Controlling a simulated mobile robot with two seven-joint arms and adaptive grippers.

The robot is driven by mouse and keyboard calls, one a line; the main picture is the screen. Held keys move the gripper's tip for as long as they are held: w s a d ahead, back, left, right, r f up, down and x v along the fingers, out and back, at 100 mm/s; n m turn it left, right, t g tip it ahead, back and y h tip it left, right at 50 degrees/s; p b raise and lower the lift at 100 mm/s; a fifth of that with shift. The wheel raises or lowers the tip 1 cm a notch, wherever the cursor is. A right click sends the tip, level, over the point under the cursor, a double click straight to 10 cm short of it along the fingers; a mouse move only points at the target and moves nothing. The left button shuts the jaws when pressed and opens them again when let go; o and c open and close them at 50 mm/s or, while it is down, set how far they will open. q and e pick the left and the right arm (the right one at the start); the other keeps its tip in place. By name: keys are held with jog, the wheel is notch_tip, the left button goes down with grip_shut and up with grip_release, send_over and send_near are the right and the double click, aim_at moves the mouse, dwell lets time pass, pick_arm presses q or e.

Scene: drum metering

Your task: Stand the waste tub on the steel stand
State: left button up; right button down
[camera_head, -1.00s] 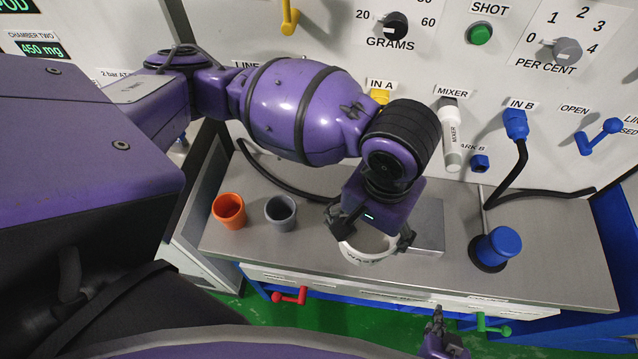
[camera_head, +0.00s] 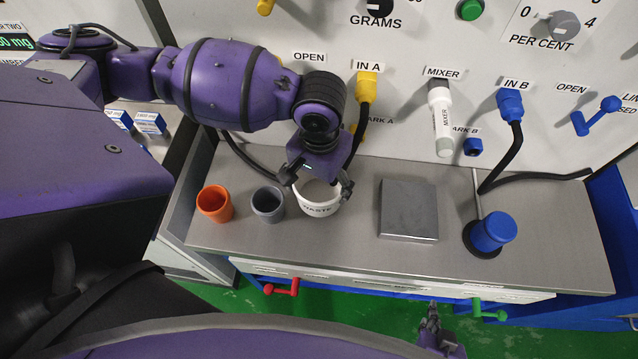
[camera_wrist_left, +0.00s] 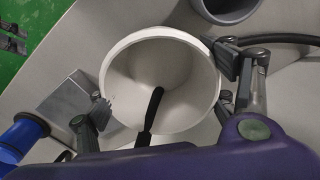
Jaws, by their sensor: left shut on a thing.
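The white waste tub (camera_head: 319,208), lettered WASTE, is upright over the steel bench, left of the steel stand. My left gripper (camera_head: 316,184) is shut on it, with one finger on each side of its rim. I cannot tell whether the tub's base touches the bench. The tub (camera_wrist_left: 135,70) fills the middle of the left wrist view, with a dark rod-like shape across its mouth. The steel stand (camera_head: 408,209) is a low, bare grey block; it also shows in the left wrist view (camera_wrist_left: 68,102). My right gripper (camera_head: 432,318) is low in the head view, away from the tub; its fingers are too small to read.
An orange cup (camera_head: 214,205) and a grey cup (camera_head: 268,204) stand just left of the tub. A blue-capped item (camera_head: 493,232) stands right of the stand. A black cable from the yellow IN A plug (camera_head: 367,86) hangs close to my left gripper. The bench between tub and stand is clear.

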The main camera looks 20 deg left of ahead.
aim_at(317, 192)
pick_arm(q)
jog(key=shift+w+a+f, duration=0.25)
jog(key=shift+a+f, duration=0.05)
jog(key=shift+f, duration=0.2)
jog(key=shift+w+a+f, duration=0.1)
jog(key=shift+f, duration=1.5)
jog(key=shift+f, duration=0.1)
jog(key=o, duration=1.2)
jog(key=shift+o, duration=0.2)
